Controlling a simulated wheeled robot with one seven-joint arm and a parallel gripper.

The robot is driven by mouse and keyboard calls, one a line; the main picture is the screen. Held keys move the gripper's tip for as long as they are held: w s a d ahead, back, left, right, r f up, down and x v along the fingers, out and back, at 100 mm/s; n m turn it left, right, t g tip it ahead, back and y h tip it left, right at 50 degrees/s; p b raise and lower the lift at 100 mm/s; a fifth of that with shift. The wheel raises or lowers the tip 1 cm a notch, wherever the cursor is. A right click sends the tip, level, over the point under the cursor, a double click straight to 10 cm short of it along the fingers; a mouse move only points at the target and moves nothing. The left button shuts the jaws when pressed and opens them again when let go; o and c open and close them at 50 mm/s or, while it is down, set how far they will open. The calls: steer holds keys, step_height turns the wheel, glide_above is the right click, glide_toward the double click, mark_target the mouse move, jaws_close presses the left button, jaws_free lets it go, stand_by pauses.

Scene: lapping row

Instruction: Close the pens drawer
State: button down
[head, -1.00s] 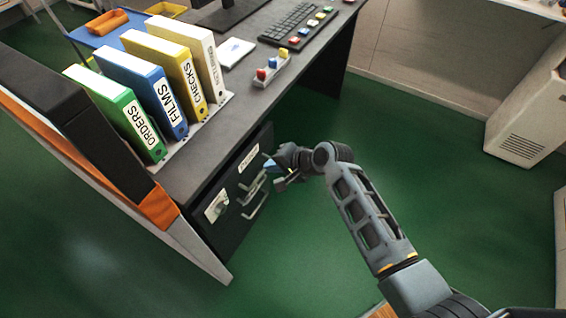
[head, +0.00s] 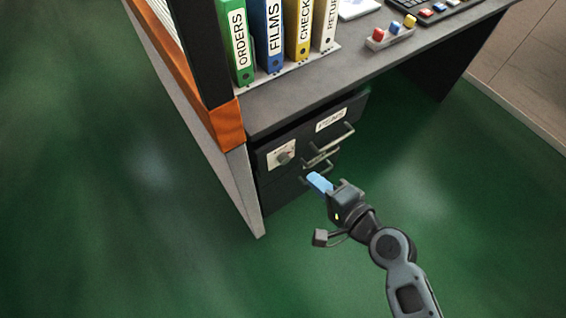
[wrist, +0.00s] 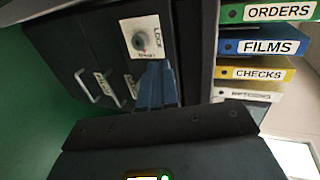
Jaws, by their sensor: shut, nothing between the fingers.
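The dark drawer unit (head: 277,185) stands under the desk's left end. Its upper front has a white label (head: 331,120), too blurred to read surely, and a bar handle (head: 336,142). More handles show below it. How far each drawer stands out is hard to tell. My gripper (head: 318,182) is in front of the unit, its blue fingers together and empty, below and right of the lock plate (head: 282,154). In the wrist view the fingers (wrist: 156,85) point at the fronts, beside the lock plate (wrist: 141,38); labels and handles (wrist: 85,87) lie to their left.
Orders (head: 238,45), films (head: 268,35) and checks (head: 298,30) binders stand on the desk (head: 300,88). A small block holder (head: 390,33) and keyboard (head: 425,8) are farther right. An orange-edged panel (head: 227,124) borders the desk's left. Green floor in front is clear.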

steer(key=s, duration=0.2)
glide_toward(273, 144)
steer(key=shift+t, duration=0.3)
steer(key=w+f, duration=0.1)
steer(key=w+a+f, duration=0.2)
steer(key=w, duration=0.1)
steer(key=shift+a+f, duration=0.25)
steer(key=shift+f, duration=0.1)
steer(key=shift+w+a, duration=0.2)
steer(key=shift+w, duration=0.15)
steer(key=shift+w, duration=0.15)
steer(key=w, duration=0.1)
steer(key=w+a, duration=0.1)
steer(key=shift+w+a, duration=0.3)
steer(key=shift+w+a+r, duration=0.15)
steer(key=shift+w+a, duration=0.05)
steer(key=shift+w, duration=0.1)
